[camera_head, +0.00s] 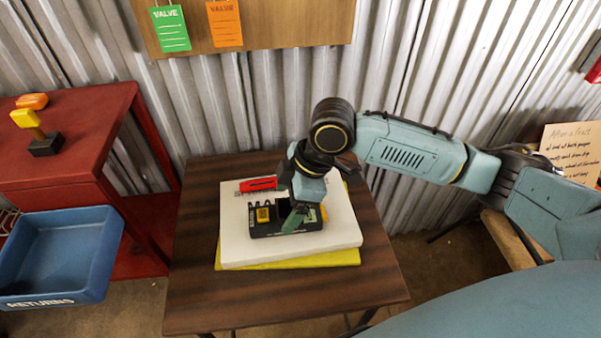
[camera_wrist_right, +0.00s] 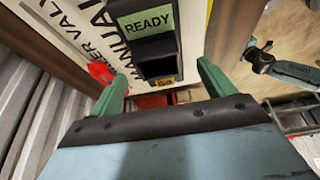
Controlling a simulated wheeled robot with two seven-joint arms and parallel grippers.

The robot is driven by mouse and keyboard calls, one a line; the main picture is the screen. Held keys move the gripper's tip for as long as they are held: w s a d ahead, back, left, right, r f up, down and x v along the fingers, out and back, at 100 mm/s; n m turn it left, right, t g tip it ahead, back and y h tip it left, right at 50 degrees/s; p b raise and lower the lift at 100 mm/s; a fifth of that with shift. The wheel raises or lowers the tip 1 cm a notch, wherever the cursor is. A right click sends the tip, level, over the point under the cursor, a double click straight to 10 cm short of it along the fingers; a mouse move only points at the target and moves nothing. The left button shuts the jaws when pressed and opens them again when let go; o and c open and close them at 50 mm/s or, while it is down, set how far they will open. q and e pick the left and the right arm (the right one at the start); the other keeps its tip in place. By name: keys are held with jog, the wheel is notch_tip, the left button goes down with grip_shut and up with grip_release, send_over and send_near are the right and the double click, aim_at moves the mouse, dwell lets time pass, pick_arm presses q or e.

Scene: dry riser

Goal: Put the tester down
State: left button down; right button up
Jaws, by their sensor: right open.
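A black unit (camera_head: 285,229) with a yellow panel and a green panel lies on a thick white manual (camera_head: 340,232). I cannot tell if it is the tester or a holder for it.
The manual rests on a yellow book (camera_head: 290,261) on a small brown table (camera_head: 190,250). A red object (camera_head: 258,184) lies behind the unit. A blue RETURNS tray (camera_head: 60,255) and a red cabinet (camera_head: 60,130) stand left. The table's front strip is clear.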

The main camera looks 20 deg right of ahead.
pick_arm(q)
jog(key=s+a+f+p, duration=0.1)
jog(key=s+f+p, duration=0.1)
jog(key=s, duration=0.4)
jog(key=shift+f+g, duration=0.3)
jog(key=shift+f, duration=0.05)
pick_arm(e)
jog(key=v, duration=0.7)
jog(key=shift+r, duration=0.35)
jog(key=shift+s+d, duration=0.1)
jog(key=shift+d, duration=0.05)
